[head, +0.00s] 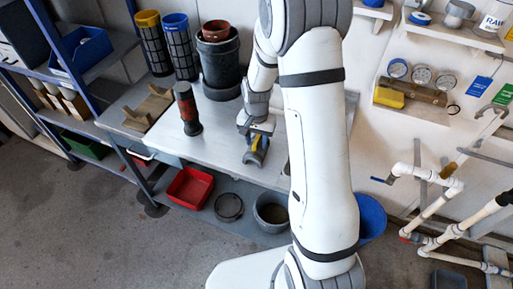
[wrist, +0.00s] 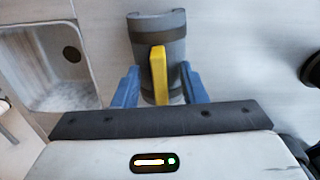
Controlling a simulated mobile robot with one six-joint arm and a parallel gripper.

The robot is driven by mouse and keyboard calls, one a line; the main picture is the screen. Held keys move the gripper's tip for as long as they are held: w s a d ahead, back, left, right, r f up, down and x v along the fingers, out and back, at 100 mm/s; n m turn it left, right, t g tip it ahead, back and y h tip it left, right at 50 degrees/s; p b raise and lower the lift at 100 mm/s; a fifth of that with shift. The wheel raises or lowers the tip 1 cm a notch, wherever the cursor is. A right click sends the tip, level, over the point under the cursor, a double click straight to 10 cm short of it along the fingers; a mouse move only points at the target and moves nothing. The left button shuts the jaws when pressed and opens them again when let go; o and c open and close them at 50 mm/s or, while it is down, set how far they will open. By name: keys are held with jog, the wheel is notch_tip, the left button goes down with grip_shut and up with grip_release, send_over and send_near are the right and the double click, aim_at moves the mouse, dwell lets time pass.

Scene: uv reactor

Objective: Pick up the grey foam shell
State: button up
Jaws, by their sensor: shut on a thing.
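The grey foam shell (wrist: 172,32) is a curved grey half-pipe with a darker band and a yellow rib (wrist: 158,72) along its middle. In the head view the shell (head: 251,158) is at the worktop's front part, below my wrist. My gripper (wrist: 159,72) has its blue fingers on both sides of the shell, shut on it. In the head view my gripper (head: 259,143) is small and partly hidden by my wrist. I cannot tell whether the shell touches the worktop.
The worktop (head: 215,150) holds a dark red-banded cylinder (head: 187,110), a stack of dark pots (head: 220,70) and a brown wooden cradle (head: 148,108). A sink basin (wrist: 45,95) lies left of the shell in the wrist view. White pipework (head: 440,195) stands at the right.

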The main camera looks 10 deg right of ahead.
jog(key=c, duration=0.5)
